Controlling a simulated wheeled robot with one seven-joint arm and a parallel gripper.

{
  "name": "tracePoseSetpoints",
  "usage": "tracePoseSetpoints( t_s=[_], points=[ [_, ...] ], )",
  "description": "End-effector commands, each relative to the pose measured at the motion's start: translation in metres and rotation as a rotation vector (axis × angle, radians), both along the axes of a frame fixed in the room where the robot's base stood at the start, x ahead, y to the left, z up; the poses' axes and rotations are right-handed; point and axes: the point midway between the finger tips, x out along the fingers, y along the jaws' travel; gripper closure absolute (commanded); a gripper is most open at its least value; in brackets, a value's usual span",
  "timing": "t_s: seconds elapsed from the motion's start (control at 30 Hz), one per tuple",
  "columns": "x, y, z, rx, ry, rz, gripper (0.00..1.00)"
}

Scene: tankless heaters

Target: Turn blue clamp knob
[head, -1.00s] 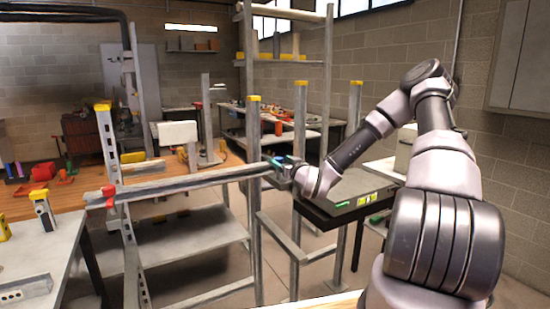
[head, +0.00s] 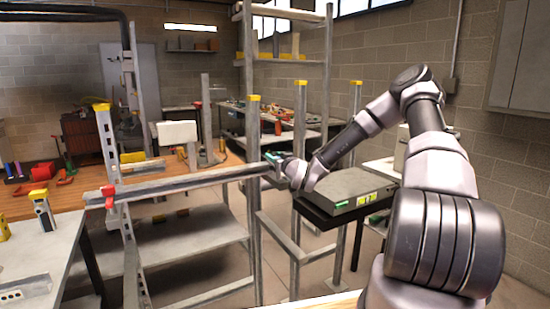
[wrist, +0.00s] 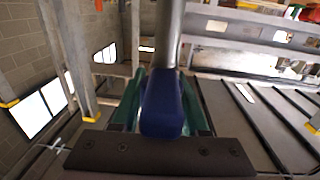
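The blue clamp knob (wrist: 164,105) fills the middle of the wrist view, at the near end of a grey metal rod (wrist: 168,30). My gripper (wrist: 165,100) has its green fingers on either side of the knob, with no clear gap, and looks shut on it. In the head view my gripper (head: 273,160) is at the right end of the long grey clamp bar (head: 190,182). The knob is mostly hidden there by the fingers. A red clamp part (head: 109,195) sits at the bar's left end.
Upright metal posts with yellow caps (head: 254,98) stand close to my gripper. A grey box (head: 345,190) on a dark stand lies under my forearm. A workbench (head: 45,205) is at the left. Metal shelving (head: 283,62) rises behind.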

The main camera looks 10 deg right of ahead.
Motion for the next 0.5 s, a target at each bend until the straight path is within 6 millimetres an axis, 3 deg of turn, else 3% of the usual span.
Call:
tracePoseSetpoints(
  t_s=[0.5],
  points=[
    [-0.0019, 0.0060, 0.0009, 0.000, -0.003, 0.247, 1.00]
  ],
)
